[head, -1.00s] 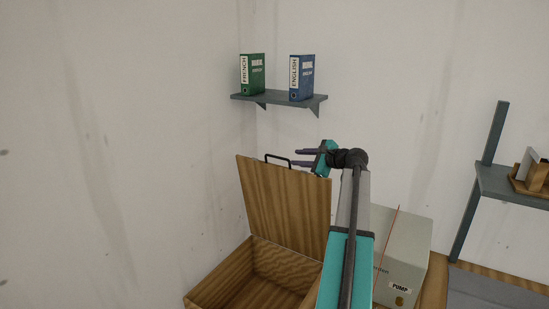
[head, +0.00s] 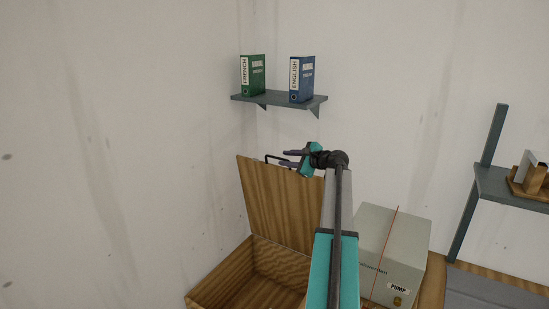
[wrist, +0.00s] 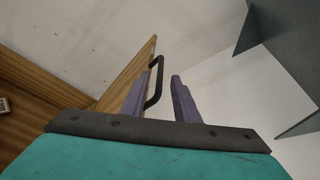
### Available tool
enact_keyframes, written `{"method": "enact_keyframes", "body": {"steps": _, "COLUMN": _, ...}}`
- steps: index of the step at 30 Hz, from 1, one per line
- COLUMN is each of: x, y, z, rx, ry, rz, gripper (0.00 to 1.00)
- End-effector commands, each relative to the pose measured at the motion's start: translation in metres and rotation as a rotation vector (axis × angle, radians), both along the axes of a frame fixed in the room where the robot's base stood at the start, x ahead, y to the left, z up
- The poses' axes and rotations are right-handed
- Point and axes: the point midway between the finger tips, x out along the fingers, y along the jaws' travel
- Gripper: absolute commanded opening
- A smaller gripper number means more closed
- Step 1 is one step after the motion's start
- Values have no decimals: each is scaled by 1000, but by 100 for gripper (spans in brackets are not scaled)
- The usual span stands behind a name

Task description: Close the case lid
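The wooden case (head: 222,284) stands open in the corner. Its lid (head: 280,205) is raised nearly upright, with a black handle (head: 272,158) on its top edge. My gripper (head: 290,158) is at the lid's top edge, just right of and overlapping the handle in the head view. In the wrist view my gripper (wrist: 158,95) has its two purple fingers apart, and the black handle (wrist: 155,80) shows close to the left finger. The lid's edge (wrist: 130,75) is seen just left of the fingers. I cannot tell whether a finger touches the handle.
A shelf (head: 270,99) with a green binder (head: 252,75) and a blue binder (head: 302,78) hangs above the lid. A pale pump box (head: 395,255) stands right of the case. A grey rack (head: 480,185) is at the far right.

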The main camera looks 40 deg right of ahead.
Motion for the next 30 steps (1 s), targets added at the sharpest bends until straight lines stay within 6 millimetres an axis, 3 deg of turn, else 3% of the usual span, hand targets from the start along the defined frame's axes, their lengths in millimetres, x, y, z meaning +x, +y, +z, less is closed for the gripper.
{"method": "enact_keyframes", "body": {"steps": 6, "x": 32, "y": -1, "z": -7, "rx": 1, "ry": 1, "rz": 2, "gripper": 28}}
{"method": "enact_keyframes", "body": {"steps": 15, "x": 61, "y": -2, "z": -17, "rx": 0, "ry": 1, "rz": 1, "gripper": 28}}
{"method": "enact_keyframes", "body": {"steps": 27, "x": 66, "y": -2, "z": -20, "rx": 0, "ry": 0, "rz": 0, "gripper": 28}}
{"method": "enact_keyframes", "body": {"steps": 30, "x": 66, "y": -2, "z": -20, "rx": 0, "ry": 0, "rz": 0, "gripper": 14}}
